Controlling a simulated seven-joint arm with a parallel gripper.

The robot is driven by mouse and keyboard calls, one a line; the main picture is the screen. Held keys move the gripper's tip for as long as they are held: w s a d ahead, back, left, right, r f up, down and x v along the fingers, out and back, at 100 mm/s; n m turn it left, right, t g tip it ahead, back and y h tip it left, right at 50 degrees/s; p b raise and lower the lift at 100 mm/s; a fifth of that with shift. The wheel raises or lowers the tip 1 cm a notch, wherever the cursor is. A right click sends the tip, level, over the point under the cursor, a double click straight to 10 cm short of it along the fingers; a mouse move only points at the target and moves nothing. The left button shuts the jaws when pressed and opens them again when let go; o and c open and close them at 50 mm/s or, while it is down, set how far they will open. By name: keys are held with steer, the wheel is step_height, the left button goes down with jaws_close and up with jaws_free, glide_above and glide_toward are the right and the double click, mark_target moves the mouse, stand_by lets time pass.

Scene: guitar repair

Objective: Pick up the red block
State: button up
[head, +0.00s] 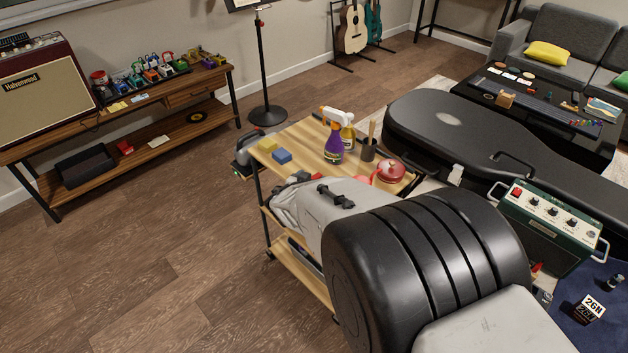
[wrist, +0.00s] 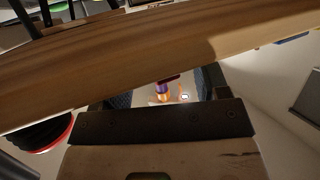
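No red block can be made out for certain. In the head view, a small red object (head: 124,147) lies on the console table's lower shelf. A yellow block (head: 267,146) and a blue block (head: 281,156) lie on the wooden trolley top (head: 309,137). My arm hides part of the trolley and my fingers in the head view. In the wrist view, my gripper (wrist: 163,90) has its dark fingers apart, with their far ends cut off by a wooden board (wrist: 110,62). A small purple, orange and red shape shows between them, too small to name; I see nothing gripped.
A purple spray bottle (head: 334,145), a dark cup (head: 368,150) and a red pot (head: 390,171) stand on the trolley. A large black guitar case (head: 450,135) lies to its right. The console table (head: 150,104) stands at left, with open floor between it and the trolley.

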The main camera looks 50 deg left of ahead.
jaws_close()
steer(key=shift+r, duration=0.1)
step_height(320, 180, up, 10)
stand_by(1.0)
stand_by(0.3)
